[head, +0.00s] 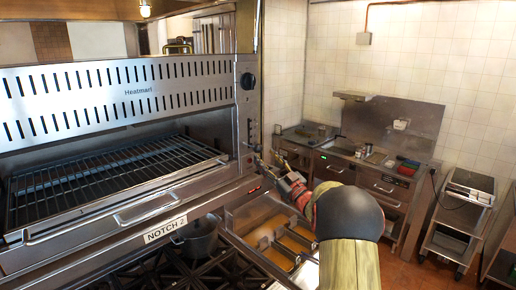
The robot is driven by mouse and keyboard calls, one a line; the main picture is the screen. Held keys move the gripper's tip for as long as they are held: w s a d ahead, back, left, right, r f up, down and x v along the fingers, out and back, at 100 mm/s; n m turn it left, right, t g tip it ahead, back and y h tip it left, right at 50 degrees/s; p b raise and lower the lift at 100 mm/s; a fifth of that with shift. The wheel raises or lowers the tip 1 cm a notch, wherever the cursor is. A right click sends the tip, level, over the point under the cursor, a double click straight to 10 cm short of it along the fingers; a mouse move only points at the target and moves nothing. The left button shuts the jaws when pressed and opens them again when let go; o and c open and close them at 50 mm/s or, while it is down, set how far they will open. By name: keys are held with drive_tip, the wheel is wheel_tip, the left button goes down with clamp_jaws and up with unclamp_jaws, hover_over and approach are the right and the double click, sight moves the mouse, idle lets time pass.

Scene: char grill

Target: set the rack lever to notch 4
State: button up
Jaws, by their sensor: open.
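The char grill (120,92) is a large steel unit on the left, with a wire rack (110,172) in its open front. A label reading "NOTCH 2" (165,230) sits on its lower front edge. A slotted plate (250,131) is on the grill's right front post, and the small rack lever (255,148) appears to stick out near its lower part. My gripper (268,160) is just right of and slightly below the lever, with its fingers pointing towards the post. It is open and empty. Whether a finger touches the lever is too small to tell.
A black knob (248,81) is above the slotted plate. A horizontal handle (150,207) juts out below the rack. A pot (198,238) stands on the burners, and food pans (280,245) lie below my arm. A steel counter (345,150) is behind to the right.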

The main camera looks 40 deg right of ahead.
sight(261, 151)
drive_tip(key=p+x, duration=0.1)
drive_tip(key=x, duration=0.5)
drive_tip(key=shift+a+r+p, duration=0.1)
drive_tip(key=shift+p, duration=0.25)
drive_tip(key=shift+c, duration=1.1)
clamp_jaws()
drive_tip(key=shift+r, duration=0.1)
